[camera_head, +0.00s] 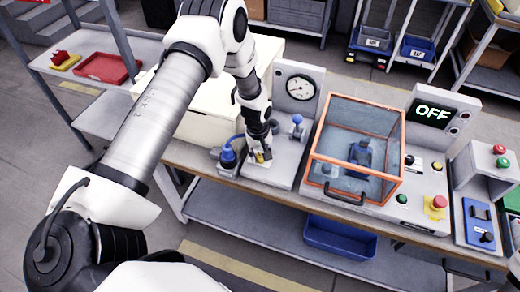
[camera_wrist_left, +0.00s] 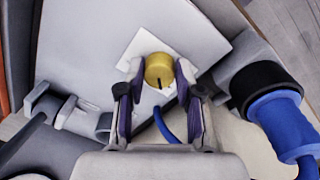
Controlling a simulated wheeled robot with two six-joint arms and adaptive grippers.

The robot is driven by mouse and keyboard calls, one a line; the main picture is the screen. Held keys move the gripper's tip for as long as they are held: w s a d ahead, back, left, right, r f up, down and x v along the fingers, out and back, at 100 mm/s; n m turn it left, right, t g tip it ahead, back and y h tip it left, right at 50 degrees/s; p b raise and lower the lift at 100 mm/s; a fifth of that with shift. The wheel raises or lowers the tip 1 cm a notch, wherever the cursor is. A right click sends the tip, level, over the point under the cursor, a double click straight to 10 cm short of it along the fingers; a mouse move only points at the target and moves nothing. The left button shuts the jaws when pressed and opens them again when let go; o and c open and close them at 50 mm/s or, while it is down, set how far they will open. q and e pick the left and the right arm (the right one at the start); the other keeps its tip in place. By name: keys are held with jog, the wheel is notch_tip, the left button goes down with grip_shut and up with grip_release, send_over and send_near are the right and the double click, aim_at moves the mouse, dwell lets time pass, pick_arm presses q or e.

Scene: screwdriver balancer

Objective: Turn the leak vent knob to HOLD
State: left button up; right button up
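The leak vent knob (camera_wrist_left: 158,70) is a round yellow knob with a dark pointer line, on a white square plate. In the left wrist view its dark line points toward the bottom of the picture. No HOLD lettering is readable. In the head view the knob (camera_head: 260,157) is partly hidden by my left gripper (camera_head: 258,148). In the wrist view the left gripper (camera_wrist_left: 159,78) has one finger on each side of the knob, with narrow gaps showing. A dark shape at the head view's lower right edge seems to be my right gripper (camera_head: 458,269); its fingers are unclear.
A gauge panel (camera_head: 298,87) stands behind the knob. A blue connector (camera_head: 228,154) with a cable sits close to its left, and a blue-topped valve (camera_head: 297,122) to its right. An orange-framed clear box (camera_head: 398,148) and a display reading OFF (camera_head: 433,112) stand farther right.

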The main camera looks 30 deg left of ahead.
aim_at(258, 157)
pick_arm(q)
jog(key=o, duration=0.3)
jog(key=shift+f, duration=0.1)
jog(key=shift+w, duration=0.1)
notch_tip(258, 157, up, 12)
jog(key=shift+s+a, duration=0.25)
